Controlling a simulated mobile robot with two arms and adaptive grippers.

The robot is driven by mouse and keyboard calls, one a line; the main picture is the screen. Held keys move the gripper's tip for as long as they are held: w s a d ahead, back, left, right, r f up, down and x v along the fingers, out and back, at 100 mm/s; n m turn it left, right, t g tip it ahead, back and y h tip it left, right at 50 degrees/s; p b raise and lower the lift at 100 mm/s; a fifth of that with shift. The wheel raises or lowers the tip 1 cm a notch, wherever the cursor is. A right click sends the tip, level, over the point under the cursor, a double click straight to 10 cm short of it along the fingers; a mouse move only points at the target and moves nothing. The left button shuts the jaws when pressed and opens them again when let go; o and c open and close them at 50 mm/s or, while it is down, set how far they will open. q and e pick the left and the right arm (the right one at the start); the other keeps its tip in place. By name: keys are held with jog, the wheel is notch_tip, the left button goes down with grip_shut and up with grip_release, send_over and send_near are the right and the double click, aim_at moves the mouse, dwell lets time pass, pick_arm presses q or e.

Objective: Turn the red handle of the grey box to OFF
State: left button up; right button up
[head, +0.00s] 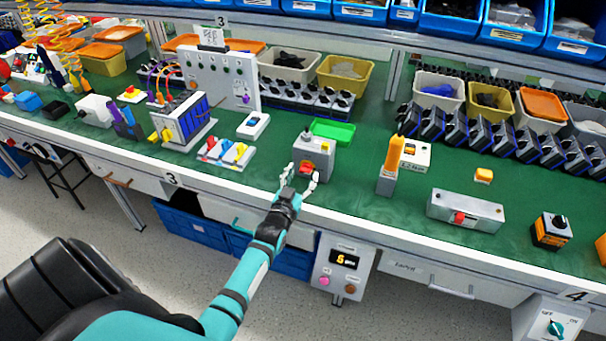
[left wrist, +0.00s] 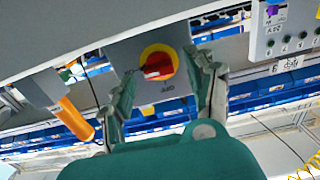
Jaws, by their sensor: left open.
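The grey box (head: 318,152) stands on the green bench near its front edge. Its front face, also in the left wrist view (left wrist: 125,52), carries a red handle (left wrist: 157,66) on a round yellow plate (left wrist: 174,55). The handle lies roughly level in the left wrist view. My left gripper (head: 303,172) is open in front of the box, one finger on each side of the handle. I cannot tell whether the fingers touch it. My right gripper is not in view.
A white block with coloured levers (head: 225,152) stands to the left.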

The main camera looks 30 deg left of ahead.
pick_arm(q)
jog(key=shift+w+a, duration=0.1)
jog(key=shift+w, duration=0.35)
jog(key=c, duration=1.1)
grip_shut()
jog(key=n, duration=0.8)
jog(key=shift+a+n, duration=0.1)
jog(key=shift+n, duration=0.2)
jog(key=n, duration=0.4)
jog(key=shift+f+b, duration=0.15)
jog(key=shift+b, duration=0.25)
jog(key=shift+n+b, duration=0.65)
jog(key=shift+n, duration=1.95)
